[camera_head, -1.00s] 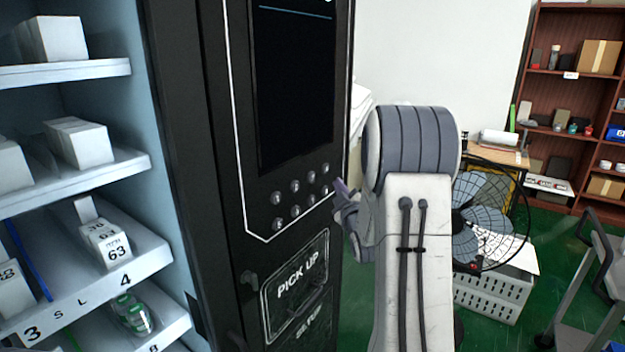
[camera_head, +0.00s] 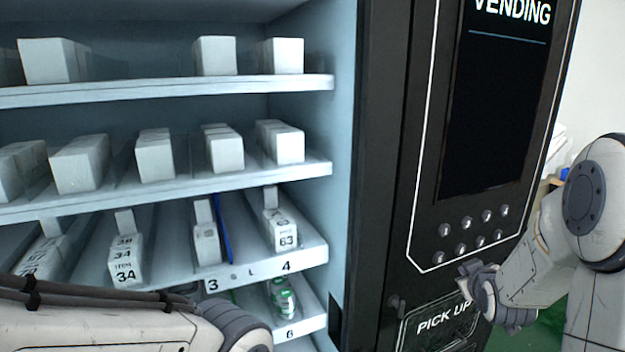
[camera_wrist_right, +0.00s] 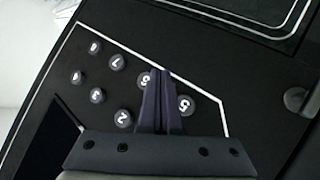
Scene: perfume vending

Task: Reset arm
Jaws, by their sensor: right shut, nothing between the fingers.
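My right gripper (camera_head: 470,270) is at the right of the head view, in front of the vending machine's black panel (camera_head: 400,120), just below the keypad buttons (camera_head: 467,223). In the right wrist view its two dark fingers (camera_wrist_right: 161,75) are pressed together with nothing between them. They overlap the numbered buttons (camera_wrist_right: 117,62) in that view; I cannot tell whether they touch the panel. My left arm (camera_head: 120,320) crosses the lower left of the head view, before the shelves. Its gripper is not visible.
White shelves (camera_head: 180,90) with white boxes (camera_head: 225,150) fill the left. Green items (camera_head: 283,297) sit on a low shelf. A dark screen (camera_head: 493,110) is above the keypad, and a "PICK UP" hatch (camera_head: 440,322) below it. Green floor shows at the lower right.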

